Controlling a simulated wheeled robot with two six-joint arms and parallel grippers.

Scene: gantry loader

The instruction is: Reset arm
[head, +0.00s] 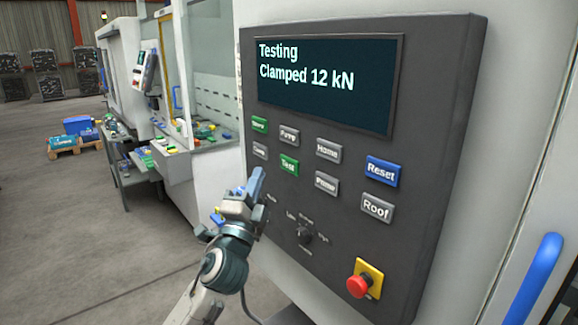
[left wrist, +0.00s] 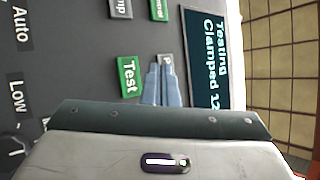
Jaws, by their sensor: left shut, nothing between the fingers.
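A dark control panel (head: 330,215) stands upright in front of me. Its screen (head: 325,85) reads "Testing" and "Clamped 12 kN". The blue Reset button (head: 382,171) is at the right of the button rows, above the grey Roof button (head: 376,207). My left gripper (head: 257,180) is shut and empty, left of the green Test button (head: 289,165) and well left of Reset. In the left wrist view, the closed fingertips (left wrist: 163,84) are beside Test (left wrist: 129,76) and partly cover a grey button (left wrist: 165,60). I cannot tell whether they touch the panel. My right gripper is not in view.
A red emergency stop (head: 359,286) on a yellow plate and a rotary knob (head: 305,236) sit low on the panel. Other buttons surround Test. A blue handle (head: 538,280) is at the right.

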